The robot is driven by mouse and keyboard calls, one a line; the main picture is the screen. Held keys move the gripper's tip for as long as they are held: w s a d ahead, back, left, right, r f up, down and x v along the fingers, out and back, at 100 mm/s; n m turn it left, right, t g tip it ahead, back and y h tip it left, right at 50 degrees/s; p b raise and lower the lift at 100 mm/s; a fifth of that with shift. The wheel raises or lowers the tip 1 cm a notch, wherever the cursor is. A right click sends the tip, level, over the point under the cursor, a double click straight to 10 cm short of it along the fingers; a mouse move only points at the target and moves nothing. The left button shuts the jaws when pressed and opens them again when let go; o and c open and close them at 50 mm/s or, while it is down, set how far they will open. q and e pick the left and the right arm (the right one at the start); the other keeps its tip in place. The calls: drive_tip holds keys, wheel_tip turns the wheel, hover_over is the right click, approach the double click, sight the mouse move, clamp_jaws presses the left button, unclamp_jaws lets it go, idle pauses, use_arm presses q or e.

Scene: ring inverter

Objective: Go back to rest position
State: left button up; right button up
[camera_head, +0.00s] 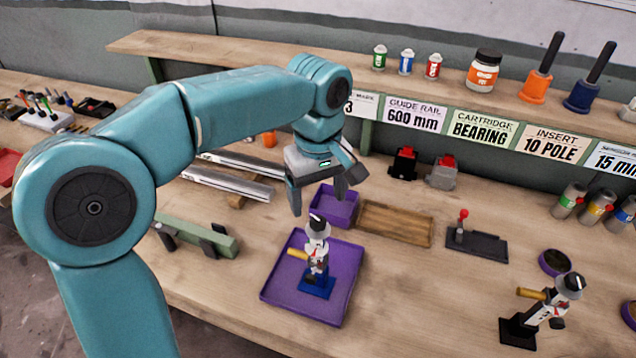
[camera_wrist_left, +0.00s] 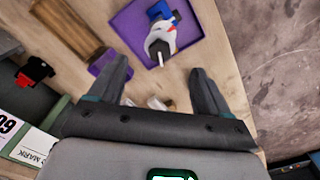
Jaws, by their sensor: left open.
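My left gripper (camera_head: 325,197) is open and empty. It hangs above the workbench (camera_head: 400,290), just behind a purple tray (camera_head: 345,290). A small figure-like device with a grey cap (camera_head: 317,232) and a blue base (camera_head: 317,285) stands upright in that tray. My right gripper is in neither view.
A smaller purple bin (camera_head: 335,207) and a wooden tray (camera_head: 395,223) sit near the gripper. Metal rails (camera_head: 225,182) lie at left, behind a green bar (camera_head: 195,235). A second device (camera_head: 545,305) stands at right. A labelled shelf (camera_head: 450,95) carries jars and tools at the back.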

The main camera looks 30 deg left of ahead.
use_arm(q)
drive_tip(key=shift+r, duration=1.2)
drive_tip(key=shift+s, duration=0.1)
